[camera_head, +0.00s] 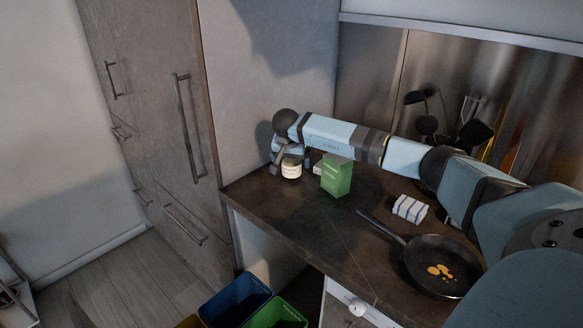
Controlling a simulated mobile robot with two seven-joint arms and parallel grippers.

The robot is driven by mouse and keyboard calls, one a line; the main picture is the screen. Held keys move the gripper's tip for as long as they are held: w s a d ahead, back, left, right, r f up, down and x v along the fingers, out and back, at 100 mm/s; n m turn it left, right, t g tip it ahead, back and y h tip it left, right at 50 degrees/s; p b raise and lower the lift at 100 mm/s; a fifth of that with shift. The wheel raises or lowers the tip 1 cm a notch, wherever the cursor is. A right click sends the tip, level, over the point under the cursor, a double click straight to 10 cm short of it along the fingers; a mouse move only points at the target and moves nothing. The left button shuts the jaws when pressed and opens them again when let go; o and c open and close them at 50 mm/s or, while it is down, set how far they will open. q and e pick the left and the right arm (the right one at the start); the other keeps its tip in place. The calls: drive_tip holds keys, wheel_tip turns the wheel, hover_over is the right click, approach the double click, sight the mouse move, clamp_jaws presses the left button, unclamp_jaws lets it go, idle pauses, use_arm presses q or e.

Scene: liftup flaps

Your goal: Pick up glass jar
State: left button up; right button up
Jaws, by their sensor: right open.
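The glass jar (291,168) is a small, pale, cream-coloured jar with a label. It stands upright at the back left of the dark counter. My right arm reaches in from the right, and its gripper (283,172) is at the jar, pointing down. The gripper is open, with one finger showing at the jar's left side. The other finger is partly hidden, and I cannot tell whether either touches the jar. My left gripper is not in view.
A green box (337,178) stands just right of the jar. A striped cloth (410,208) and a frying pan (441,262) lie further right on the counter (300,220). Dark utensils (427,124) stand at the back. A tall cabinet (160,110) borders the left. Bins (236,297) are below.

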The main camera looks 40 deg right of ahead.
drive_tip(key=shift+d+f, duration=0.15)
drive_tip(key=shift+f, duration=0.1)
drive_tip(key=c, duration=1.1)
drive_tip(key=shift+r, duration=0.1)
